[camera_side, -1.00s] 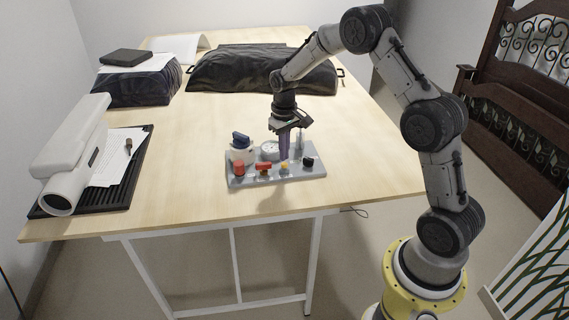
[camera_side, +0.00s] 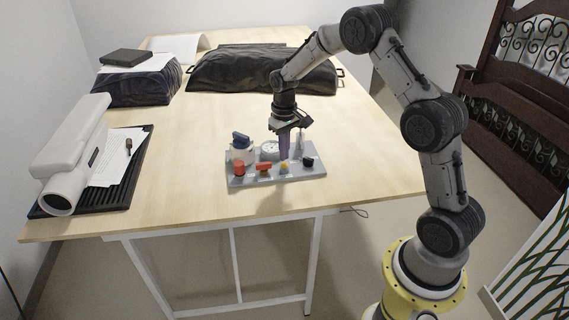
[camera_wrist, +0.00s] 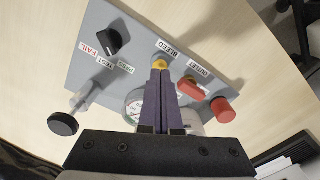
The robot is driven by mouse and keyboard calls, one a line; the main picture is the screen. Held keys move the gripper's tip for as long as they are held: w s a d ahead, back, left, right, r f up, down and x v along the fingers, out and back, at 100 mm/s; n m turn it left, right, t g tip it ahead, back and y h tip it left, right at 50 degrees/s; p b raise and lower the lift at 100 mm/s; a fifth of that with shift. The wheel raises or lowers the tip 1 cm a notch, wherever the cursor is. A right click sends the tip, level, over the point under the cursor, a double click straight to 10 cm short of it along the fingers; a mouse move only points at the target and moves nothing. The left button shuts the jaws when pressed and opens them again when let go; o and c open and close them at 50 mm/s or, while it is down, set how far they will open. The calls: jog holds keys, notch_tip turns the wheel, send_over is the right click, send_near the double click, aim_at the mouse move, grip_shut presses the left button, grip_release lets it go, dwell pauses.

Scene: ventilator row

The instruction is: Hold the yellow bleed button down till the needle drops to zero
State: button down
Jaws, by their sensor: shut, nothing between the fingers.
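The yellow bleed button (camera_wrist: 160,60) sits on a grey panel (camera_side: 238,182) beside the BLEED label, and it also shows in the side view (camera_side: 284,166). My gripper (camera_wrist: 159,70) is shut and empty, with its purple fingers pointing down at the button. The fingertips overlap the button in the wrist view and stand right at it in the side view (camera_side: 284,157). Whether they press it I cannot tell. The round gauge (camera_wrist: 134,104) is partly hidden behind the fingers, and its needle cannot be read. The side view shows its white dial (camera_side: 269,149) too small to read.
A red lever (camera_wrist: 192,88) by the OUTLET label and a red knob (camera_wrist: 223,110) flank the button on one side. A black knob (camera_wrist: 110,41) is on the other. A black-capped plunger (camera_wrist: 63,124) stands nearby. The wooden table (camera_side: 200,200) is clear in front of the panel.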

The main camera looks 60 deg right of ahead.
aim_at(284, 164)
jog(key=shift+f, duration=1.05)
dwell(1.2)
jog(key=shift+r, duration=3.05)
